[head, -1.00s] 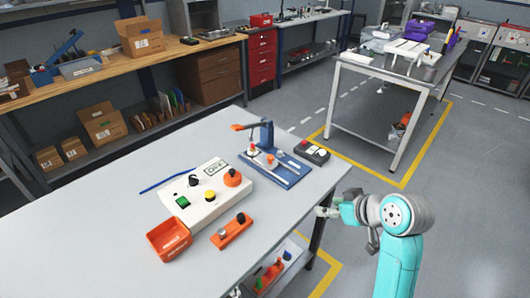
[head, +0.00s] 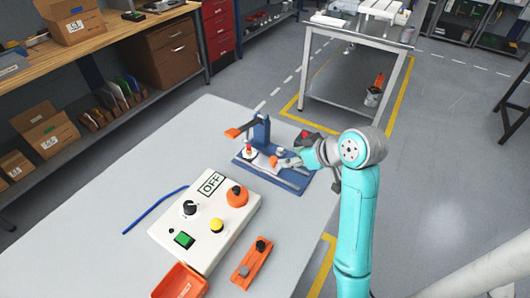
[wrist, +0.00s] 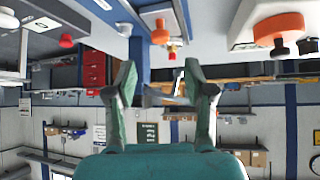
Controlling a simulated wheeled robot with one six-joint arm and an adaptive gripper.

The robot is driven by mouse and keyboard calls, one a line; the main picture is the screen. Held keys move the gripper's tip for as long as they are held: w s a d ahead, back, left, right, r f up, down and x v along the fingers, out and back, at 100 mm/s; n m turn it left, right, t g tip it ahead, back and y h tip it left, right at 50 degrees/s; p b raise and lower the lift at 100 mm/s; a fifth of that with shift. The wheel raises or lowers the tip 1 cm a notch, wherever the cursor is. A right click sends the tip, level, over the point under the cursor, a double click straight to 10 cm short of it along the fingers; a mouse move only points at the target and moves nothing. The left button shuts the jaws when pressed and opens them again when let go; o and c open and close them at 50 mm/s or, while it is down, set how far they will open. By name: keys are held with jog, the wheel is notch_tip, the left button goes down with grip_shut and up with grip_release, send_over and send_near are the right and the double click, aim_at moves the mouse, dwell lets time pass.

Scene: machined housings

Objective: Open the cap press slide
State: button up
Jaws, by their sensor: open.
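The blue cap press (head: 262,130) stands on the grey table, with an orange-ended lever at its top left. Its flat blue base (head: 293,184) carries light rails and a pale slide part with an orange knob (head: 273,161). My gripper (head: 287,163) is over the right part of the base, close to the orange knob; I cannot tell whether they touch. The wrist view, upside down, shows my gripper (wrist: 160,76) open with nothing between its fingers. The press's blue column (wrist: 138,50) shows beyond the fingers there.
A white control box (head: 207,222) marked OFF, with buttons and knobs, sits in front of the press. An orange tray (head: 180,283) and an orange block with a black knob (head: 254,262) lie nearer. A blue strip (head: 152,209) lies left. A dark red-buttoned box is partly hidden behind my arm.

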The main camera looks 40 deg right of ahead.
aim_at(275, 160)
jog(key=x, duration=1)
jog(key=shift+w+a+f, duration=0.1)
jog(key=shift+w+f, duration=0.05)
jog(key=shift+f, duration=0.1)
grip_shut()
